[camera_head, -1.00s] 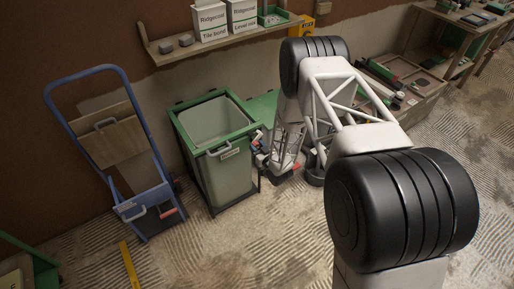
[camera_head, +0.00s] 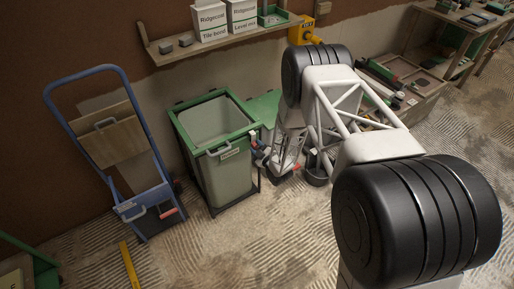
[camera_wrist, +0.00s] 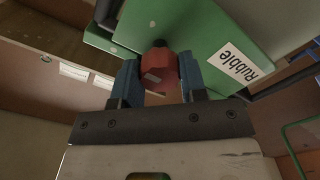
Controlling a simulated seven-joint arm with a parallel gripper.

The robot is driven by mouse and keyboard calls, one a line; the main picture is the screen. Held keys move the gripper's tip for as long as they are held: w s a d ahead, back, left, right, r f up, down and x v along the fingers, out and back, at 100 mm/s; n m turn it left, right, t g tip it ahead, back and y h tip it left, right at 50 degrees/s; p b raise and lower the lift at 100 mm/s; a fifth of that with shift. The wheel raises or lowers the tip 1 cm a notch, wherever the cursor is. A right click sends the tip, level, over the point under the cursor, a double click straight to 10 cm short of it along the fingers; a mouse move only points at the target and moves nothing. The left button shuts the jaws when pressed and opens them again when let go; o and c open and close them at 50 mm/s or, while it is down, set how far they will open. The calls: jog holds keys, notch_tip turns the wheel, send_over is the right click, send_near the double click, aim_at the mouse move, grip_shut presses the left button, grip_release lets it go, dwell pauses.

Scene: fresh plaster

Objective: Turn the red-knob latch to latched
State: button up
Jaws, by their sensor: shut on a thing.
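The red knob (camera_wrist: 160,74) of the latch is at the top middle of the wrist view, against a green panel (camera_wrist: 196,30) with a white "Rubble" label. A dark round part shows at the knob's far end. My gripper (camera_wrist: 160,80) has its two blue fingers on either side of the knob, shut on it. In the head view my gripper (camera_head: 262,150) is at the front right corner of the green-rimmed bin (camera_head: 228,155), mostly small and partly covered by my own arm. The knob cannot be made out clearly there, nor can the latch's exact angle.
A blue hand truck (camera_head: 135,205) with boards leans at the left of the bin. A shelf (camera_head: 222,41) with white boxes runs above along the wall. A yellow box (camera_head: 301,30) hangs on the wall. A workbench (camera_head: 410,105) stands at the right.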

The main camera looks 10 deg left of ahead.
dwell(0.3)
jog(key=o, duration=0.9)
jog(key=shift+v, duration=3.9)
